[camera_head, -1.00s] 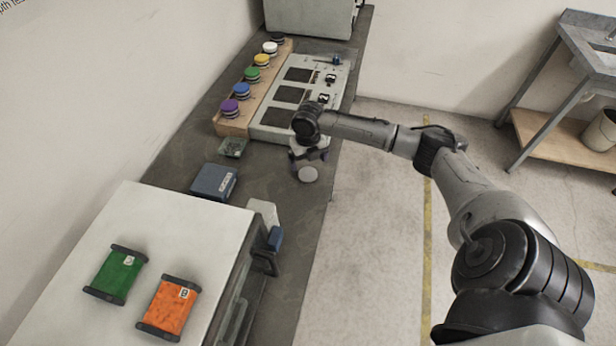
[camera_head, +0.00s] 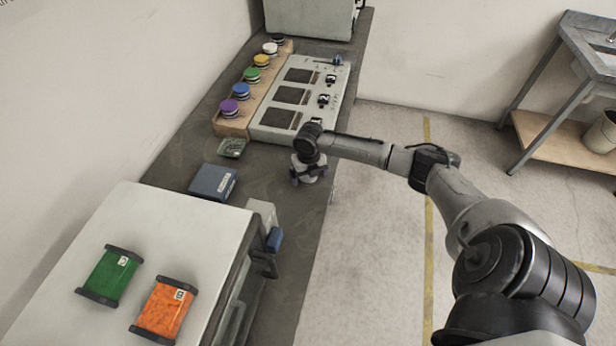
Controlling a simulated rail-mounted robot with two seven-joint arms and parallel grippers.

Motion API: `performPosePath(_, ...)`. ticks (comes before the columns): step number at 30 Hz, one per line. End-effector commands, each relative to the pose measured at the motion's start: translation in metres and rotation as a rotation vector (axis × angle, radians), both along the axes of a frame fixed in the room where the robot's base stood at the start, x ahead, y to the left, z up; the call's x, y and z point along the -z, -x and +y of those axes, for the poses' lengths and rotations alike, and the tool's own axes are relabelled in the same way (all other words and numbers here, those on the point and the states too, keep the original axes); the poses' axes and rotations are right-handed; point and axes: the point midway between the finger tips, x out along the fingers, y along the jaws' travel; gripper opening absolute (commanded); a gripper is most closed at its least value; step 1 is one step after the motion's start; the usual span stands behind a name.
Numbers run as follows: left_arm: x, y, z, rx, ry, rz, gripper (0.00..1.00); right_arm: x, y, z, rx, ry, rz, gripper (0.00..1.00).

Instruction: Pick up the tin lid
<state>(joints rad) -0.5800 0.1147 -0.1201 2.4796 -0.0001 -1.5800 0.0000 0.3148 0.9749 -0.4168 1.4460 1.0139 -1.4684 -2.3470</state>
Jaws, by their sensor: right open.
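My right gripper (camera_head: 309,177) is open and points down, low over the dark bench top near its right edge. In the earlier view a small pale round disc, which looks like the tin lid, lay on the bench at this spot. Now the gripper covers it, and I cannot tell whether the fingers touch it. My left gripper is not in view.
A blue-grey box (camera_head: 213,182) and a small dark clear-looking tray (camera_head: 232,148) lie left of the gripper. A control panel (camera_head: 291,97) and a wooden rack (camera_head: 233,125) with coloured knobs stand behind. A white cabinet (camera_head: 190,240) with green and orange packs is in front.

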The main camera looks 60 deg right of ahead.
Motion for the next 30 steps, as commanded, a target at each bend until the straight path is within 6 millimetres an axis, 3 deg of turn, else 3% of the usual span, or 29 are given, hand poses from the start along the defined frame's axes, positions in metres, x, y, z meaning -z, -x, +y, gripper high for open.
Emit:
performPosePath(3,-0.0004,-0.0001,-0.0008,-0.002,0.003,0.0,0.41,-0.0006,0.0,0.0,0.0,0.0,0.0,0.93)
performPosePath(19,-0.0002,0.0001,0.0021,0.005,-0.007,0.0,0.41,-0.0008,0.0,0.0,-0.001,0.0,0.0,0.42)
performPosePath(30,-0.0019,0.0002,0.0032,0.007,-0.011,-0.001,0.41,-0.006,-0.0002,0.0,-0.001,0.0,0.0,0.41)
